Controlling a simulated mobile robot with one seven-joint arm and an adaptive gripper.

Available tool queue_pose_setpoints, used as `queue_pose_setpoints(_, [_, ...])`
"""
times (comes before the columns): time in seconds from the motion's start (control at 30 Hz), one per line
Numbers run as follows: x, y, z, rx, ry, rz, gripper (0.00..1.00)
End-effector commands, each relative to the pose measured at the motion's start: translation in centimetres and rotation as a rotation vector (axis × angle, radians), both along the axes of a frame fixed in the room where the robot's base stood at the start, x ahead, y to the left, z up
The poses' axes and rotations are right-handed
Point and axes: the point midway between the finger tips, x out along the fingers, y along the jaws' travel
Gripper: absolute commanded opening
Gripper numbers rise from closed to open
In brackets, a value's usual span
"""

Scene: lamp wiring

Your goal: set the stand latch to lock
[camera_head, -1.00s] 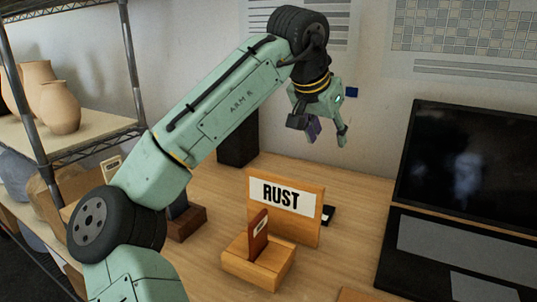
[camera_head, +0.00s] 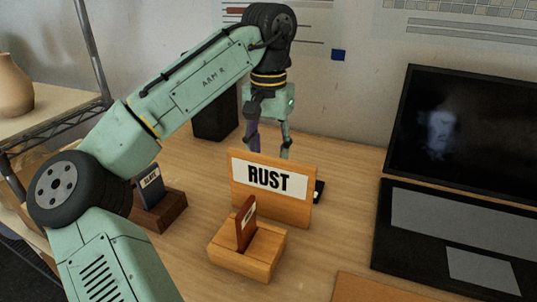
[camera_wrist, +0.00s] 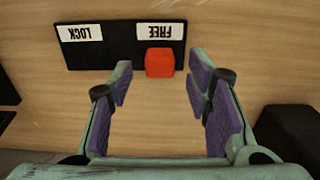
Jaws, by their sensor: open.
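The stand latch is a black plate (camera_wrist: 122,54) on the wooden table in the wrist view, with white labels reading LOCK (camera_wrist: 81,33) and FREE (camera_wrist: 160,30), upside down. A red block-shaped knob (camera_wrist: 160,62) sits at the FREE end. My gripper (camera_wrist: 158,85) is open and empty; its purple-padded fingers point toward the plate, with the knob between and just beyond the tips, nearer the right finger. In the head view my gripper (camera_head: 268,152) points down behind the RUST sign. Only a dark edge of the plate (camera_head: 319,190) shows there; the sign hides the rest.
The wooden RUST sign (camera_head: 271,204) stands in front of my gripper. A wooden holder (camera_head: 247,257) with a reddish-brown card (camera_head: 246,222) is before it. A dark holder (camera_head: 158,207) is left, a black box (camera_head: 214,119) behind, and a laptop (camera_head: 455,150) right.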

Motion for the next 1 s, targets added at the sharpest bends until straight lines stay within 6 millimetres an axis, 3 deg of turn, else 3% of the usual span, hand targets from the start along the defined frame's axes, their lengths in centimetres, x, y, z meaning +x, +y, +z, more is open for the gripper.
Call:
queue_pose_setpoints(0.2, [0.0, 0.0, -1.4, -0.001, -0.001, -0.001, 0.45])
queue_pose_setpoints(0.47, [0.0, 0.0, -1.5, -0.001, -0.002, 0.0, 0.45])
queue_pose_setpoints(1.0, [0.0, 0.0, -1.5, 0.0, -0.001, -0.001, 0.1])
